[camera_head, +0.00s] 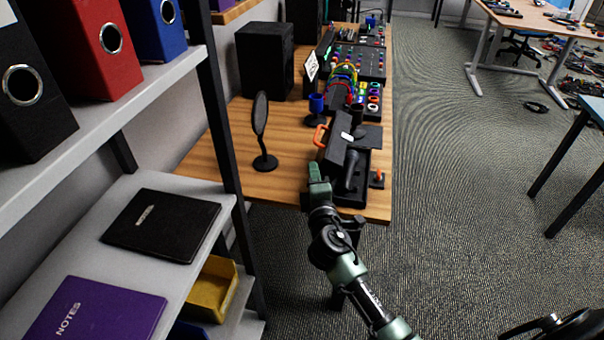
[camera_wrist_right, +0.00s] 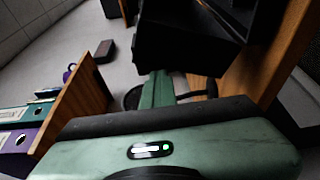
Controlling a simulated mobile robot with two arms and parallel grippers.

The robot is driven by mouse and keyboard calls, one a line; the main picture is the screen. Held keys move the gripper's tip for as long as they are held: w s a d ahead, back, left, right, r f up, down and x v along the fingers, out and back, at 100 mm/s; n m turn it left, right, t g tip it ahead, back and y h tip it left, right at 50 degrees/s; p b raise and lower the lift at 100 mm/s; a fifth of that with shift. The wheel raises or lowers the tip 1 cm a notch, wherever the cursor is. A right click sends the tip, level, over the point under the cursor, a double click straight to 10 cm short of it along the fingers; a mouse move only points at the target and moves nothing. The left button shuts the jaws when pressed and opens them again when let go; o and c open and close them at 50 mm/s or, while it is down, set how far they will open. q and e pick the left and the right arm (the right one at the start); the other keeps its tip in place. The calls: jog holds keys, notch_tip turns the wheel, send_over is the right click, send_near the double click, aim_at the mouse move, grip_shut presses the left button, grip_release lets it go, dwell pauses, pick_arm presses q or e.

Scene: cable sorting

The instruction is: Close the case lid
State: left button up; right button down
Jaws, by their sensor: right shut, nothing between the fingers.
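The black case (camera_head: 363,194) sits near the front end of the wooden desk, with a dark cylindrical item inside it. In the right wrist view, the gripper (camera_wrist_right: 158,85) points toward a black case part (camera_wrist_right: 185,45), which hides some of the surroundings. My left gripper is not in view.
A round black pop filter (camera_head: 260,130) stands left of the case. A blue cup (camera_head: 316,103), coloured cables and black mixers (camera_head: 358,62) lie behind. A shelf with binders and a black notebook (camera_head: 160,224) stands close on the left.

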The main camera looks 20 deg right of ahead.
aim_at(330, 168)
jog(key=shift+s+d+r, duration=0.1)
jog(key=shift+s+d, duration=0.4)
jog(key=shift+d, duration=0.35)
jog(key=shift+s+d, duration=0.7)
jog(key=shift+d, duration=0.35)
jog(key=shift+s+d+f, duration=0.45)
jog(key=shift+s+d, duration=0.1)
jog(key=shift+d, duration=0.25)
jog(key=shift+s+d+f, duration=0.45)
jog(key=shift+s+d, duration=0.05)
jog(key=shift+d, duration=0.25)
jog(key=shift+s, duration=0.1)
